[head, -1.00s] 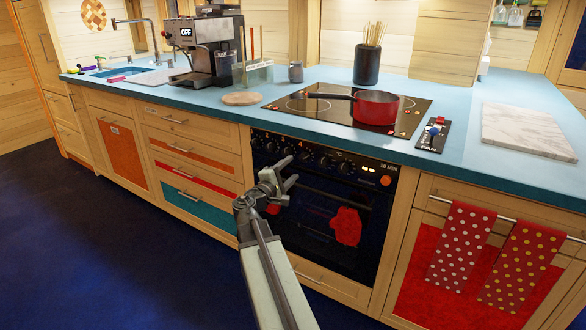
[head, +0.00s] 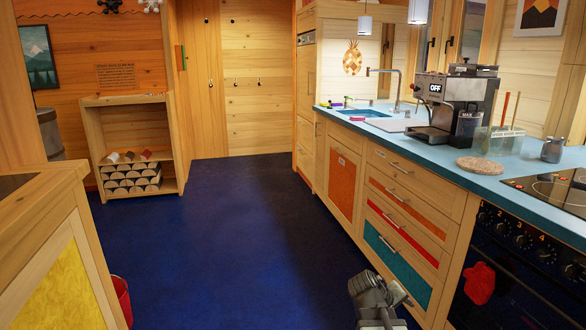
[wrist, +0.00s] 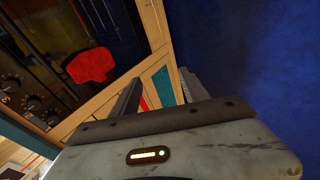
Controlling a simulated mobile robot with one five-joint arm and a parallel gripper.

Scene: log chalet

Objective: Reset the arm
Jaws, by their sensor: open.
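My gripper (head: 392,296) shows at the bottom edge of the head view, to the right of centre, in front of the drawer cabinet. Most of my arm is below the frame. In the wrist view my gripper (wrist: 158,92) has its two fingers apart with nothing between them. Beyond the fingers are the drawer fronts and the blue floor. Nothing is held.
The blue floor (head: 215,225) is clear down the middle. The counter (head: 440,145) with drawers and the oven (head: 510,265) line the right. A wooden cabinet (head: 50,250) and a red bin (head: 121,300) stand at left. A log shelf (head: 130,150) stands at the back.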

